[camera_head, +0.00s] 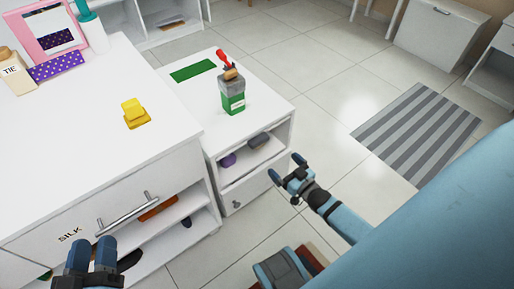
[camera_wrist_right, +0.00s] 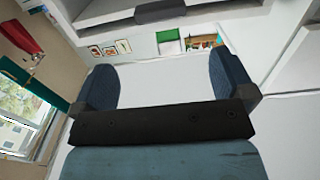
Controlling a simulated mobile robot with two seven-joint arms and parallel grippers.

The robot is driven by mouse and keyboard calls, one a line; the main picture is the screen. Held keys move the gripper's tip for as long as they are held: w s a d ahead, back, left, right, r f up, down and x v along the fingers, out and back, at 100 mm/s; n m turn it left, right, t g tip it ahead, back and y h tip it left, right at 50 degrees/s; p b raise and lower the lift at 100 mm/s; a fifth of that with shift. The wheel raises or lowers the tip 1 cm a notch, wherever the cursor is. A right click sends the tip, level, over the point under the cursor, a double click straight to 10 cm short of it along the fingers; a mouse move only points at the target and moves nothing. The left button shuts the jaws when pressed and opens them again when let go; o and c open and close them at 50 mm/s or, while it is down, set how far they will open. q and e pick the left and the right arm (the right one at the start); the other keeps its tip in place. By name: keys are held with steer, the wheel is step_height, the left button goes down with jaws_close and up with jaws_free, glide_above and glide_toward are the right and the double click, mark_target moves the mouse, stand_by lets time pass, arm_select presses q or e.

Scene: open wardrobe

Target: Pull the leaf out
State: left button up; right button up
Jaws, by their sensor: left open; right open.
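No part is clearly marked as the leaf; I cannot tell which panel it is. A white cabinet (camera_head: 60,150) on the left has a drawer front (camera_head: 60,222) with a silver bar handle (camera_head: 127,214) and the word SILK. A lower white cabinet (camera_head: 262,122) stands beside it, with an open shelf and a knobbed lower front (camera_head: 250,192). My left gripper (camera_head: 89,252) is at the bottom left, in front of the drawer front and below the handle. My right gripper (camera_head: 286,167) is open and empty, to the right of the lower cabinet. Its spread fingers show in the right wrist view (camera_wrist_right: 160,80).
A yellow object (camera_head: 135,113) sits on the left cabinet. A green-labelled bottle (camera_head: 233,98) and a green patch (camera_head: 193,70) are on the lower cabinet's top. Its shelf holds purple items (camera_head: 228,160). The floor near the striped rug (camera_head: 420,130) is clear.

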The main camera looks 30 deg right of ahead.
steer(key=b, duration=0.2)
glide_toward(261, 143)
steer(key=w, duration=0.7)
steer(key=w+b, duration=0.1)
steer(key=w, duration=0.2)
steer(key=shift+w+a+b, duration=0.15)
steer(key=shift+a+b, duration=0.1)
steer(key=shift+b, duration=0.05)
arm_select(q)
steer(key=shift+s+d+f+h, duration=0.1)
steer(key=shift+d+h, duration=0.55)
steer(key=shift+h, duration=0.15)
